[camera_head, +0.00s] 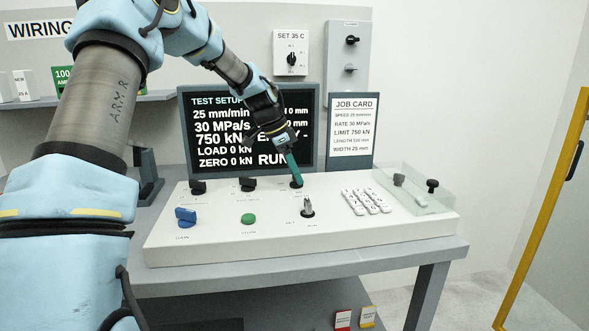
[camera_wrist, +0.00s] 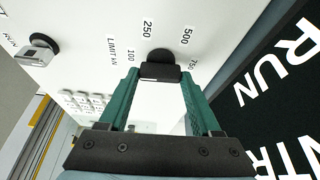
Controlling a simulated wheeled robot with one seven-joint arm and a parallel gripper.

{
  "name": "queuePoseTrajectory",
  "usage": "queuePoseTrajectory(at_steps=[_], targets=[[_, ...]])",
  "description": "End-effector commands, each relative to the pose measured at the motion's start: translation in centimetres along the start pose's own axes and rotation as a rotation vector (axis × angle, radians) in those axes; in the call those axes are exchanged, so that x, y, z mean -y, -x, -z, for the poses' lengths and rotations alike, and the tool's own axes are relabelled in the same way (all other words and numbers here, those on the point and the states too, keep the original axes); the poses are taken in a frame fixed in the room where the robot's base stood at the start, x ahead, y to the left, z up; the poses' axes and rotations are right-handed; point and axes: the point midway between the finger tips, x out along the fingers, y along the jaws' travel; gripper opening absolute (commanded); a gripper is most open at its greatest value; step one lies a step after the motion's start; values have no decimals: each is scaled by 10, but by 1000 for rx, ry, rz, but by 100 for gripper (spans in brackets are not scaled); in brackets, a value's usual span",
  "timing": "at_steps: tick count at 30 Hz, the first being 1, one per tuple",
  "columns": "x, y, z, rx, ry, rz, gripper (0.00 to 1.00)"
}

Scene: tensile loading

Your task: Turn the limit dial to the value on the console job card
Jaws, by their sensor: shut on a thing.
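The limit dial (camera_wrist: 160,56) is a black knob on the white console, ringed by the labels 100, 250, 500 and 750 in the wrist view. My gripper (camera_wrist: 160,73) has its two green fingers shut on the dial's sides. In the head view the dial (camera_head: 296,184) is the rightmost knob of the back row, with my gripper (camera_head: 292,172) coming down on it from above. Which label the dial points at I cannot tell. The job card (camera_head: 352,120) reads LIMIT 750 kN. The screen (camera_head: 225,165) shows 750 kN under TEST SETUP.
Two black knobs (camera_head: 198,187) (camera_head: 248,184) stand left of the dial. A metal switch (camera_head: 307,207) sits just in front, also seen in the wrist view (camera_wrist: 38,50). A blue knob (camera_head: 185,216), green button (camera_head: 248,218), white keys (camera_head: 365,201) and clear cover (camera_head: 415,195) share the console.

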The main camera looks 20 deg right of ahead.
Motion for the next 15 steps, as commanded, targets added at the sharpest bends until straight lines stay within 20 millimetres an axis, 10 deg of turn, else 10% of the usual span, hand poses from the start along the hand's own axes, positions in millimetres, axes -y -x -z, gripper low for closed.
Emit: queuePoseTrajectory(at_steps=[15], targets=[[1, 0, -1, 2, -91, -37, 9]])
